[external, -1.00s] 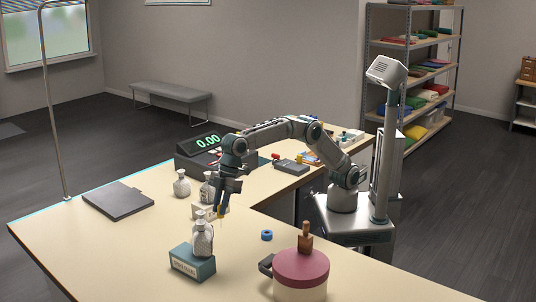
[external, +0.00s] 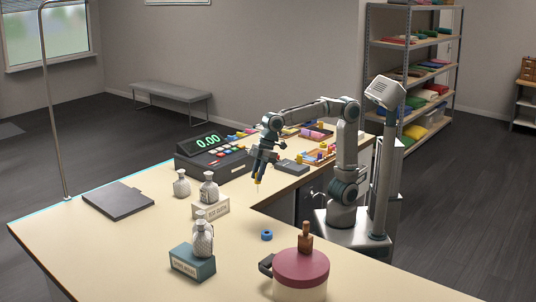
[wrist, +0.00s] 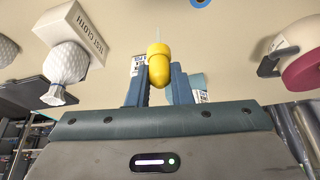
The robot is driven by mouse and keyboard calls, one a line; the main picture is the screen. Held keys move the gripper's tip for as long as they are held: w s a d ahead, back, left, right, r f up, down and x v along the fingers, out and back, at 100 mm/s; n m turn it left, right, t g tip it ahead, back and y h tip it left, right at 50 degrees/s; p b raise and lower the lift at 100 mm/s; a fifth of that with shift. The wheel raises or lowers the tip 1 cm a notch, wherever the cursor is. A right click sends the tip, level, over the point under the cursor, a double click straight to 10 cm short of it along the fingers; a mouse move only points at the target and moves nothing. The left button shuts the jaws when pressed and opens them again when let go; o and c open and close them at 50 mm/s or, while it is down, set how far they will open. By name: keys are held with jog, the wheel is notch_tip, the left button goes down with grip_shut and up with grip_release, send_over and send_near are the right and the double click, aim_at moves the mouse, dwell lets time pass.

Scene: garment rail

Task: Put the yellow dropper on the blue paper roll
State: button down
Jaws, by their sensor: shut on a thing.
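My gripper (external: 258,178) is shut on the yellow dropper (wrist: 158,66). In the wrist view its rounded yellow bulb sits between the fingers and a thin clear tip points away. In the external view the dropper (external: 257,186) hangs tip down over the counter, near the counter's inner edge. The blue paper roll (external: 267,235) is a small ring lying on the counter, nearer the external camera than the gripper. In the wrist view part of the roll (wrist: 200,2) shows at the top edge, apart from the dropper.
A maroon-topped round container (external: 301,268) stands in front right of the roll. A cash register (external: 212,155) and grey tablet-like slab (external: 118,201) are farther back. Counter around the roll is clear.

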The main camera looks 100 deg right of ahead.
jog(key=shift+s+a+f+p, duration=0.1)
jog(key=shift+s+a+f, duration=0.35)
jog(key=shift+a+f, duration=1.35)
jog(key=shift+s+a+f+p, duration=0.15)
jog(key=shift+s+a+f, duration=0.35)
jog(key=shift+a+f, duration=1.35)
jog(key=shift+s+a+f+p, duration=0.1)
jog(key=shift+s+a+f, duration=0.55)
jog(key=shift+f, duration=2.05)
jog(key=shift+w+a, duration=0.2)
jog(key=shift+f, duration=0.15)
jog(key=c, duration=1.3)
grip_release()
